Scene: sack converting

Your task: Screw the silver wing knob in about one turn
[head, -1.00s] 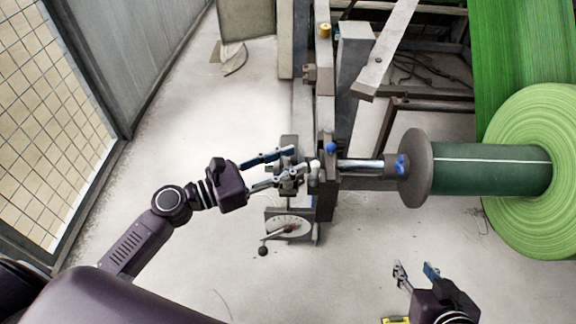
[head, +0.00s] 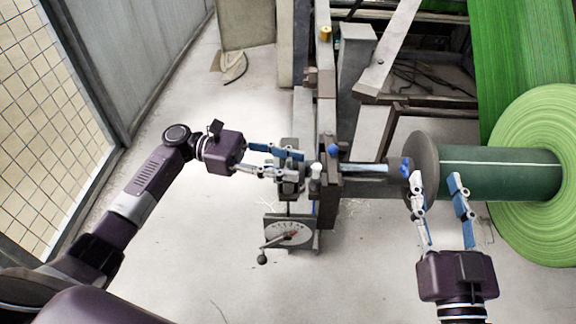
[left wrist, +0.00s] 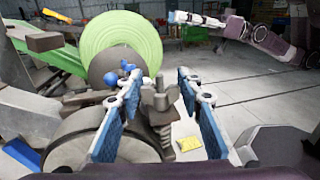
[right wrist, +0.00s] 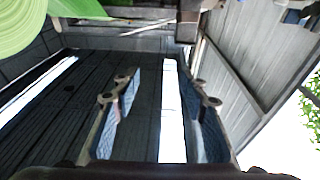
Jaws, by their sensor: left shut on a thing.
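The silver wing knob (left wrist: 155,94) stands upright between the fingers of my left gripper in the left wrist view, on top of a grey clamp block. In the head view my left gripper (head: 299,164) reaches in from the left at the machine's end, its fingers pointing right. It is shut on the knob, which the fingers largely hide from above. My right gripper (head: 438,194) is open and empty below the dark green roll core. Its spread fingers show in the right wrist view (right wrist: 165,90), with nothing between them.
A dial plate (head: 290,232) with a small crank sits just below the left gripper. A blue knob (head: 333,151) and a white knob (head: 316,169) are close right of it. The grey flange (head: 423,150) and green roll (head: 535,180) are right. Floor is free at lower middle.

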